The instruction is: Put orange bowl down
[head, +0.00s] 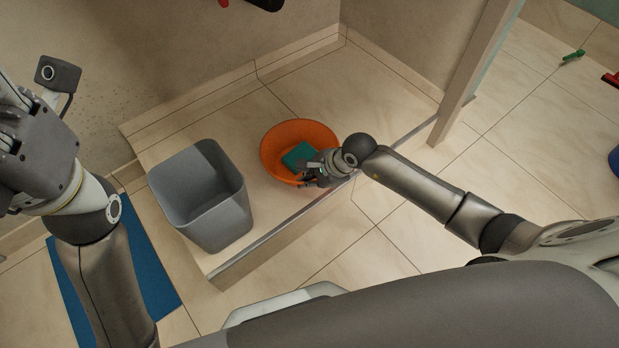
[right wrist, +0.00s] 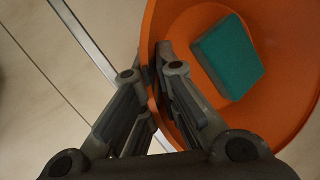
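The orange bowl (head: 276,150) is at the raised tiled ledge, right of the grey bin. A teal block-shaped item (head: 299,157) lies inside it, also visible in the right wrist view (right wrist: 228,56). My right gripper (head: 309,174) is at the bowl's near right rim. In the right wrist view, its fingers (right wrist: 155,68) pinch the rim of the bowl (right wrist: 290,75), one inside and one outside. I cannot tell whether the bowl's base touches the ledge. My left gripper (head: 14,105) is at the left edge, partly cut off, its fingers unclear.
A grey open bin (head: 232,208) stands on the ledge (head: 330,85), close to the bowl. A blue mat (head: 150,265) lies on the lower floor at left. A partition post (head: 475,65) rises at the ledge's far right corner. Ledge tiles behind the bowl are clear.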

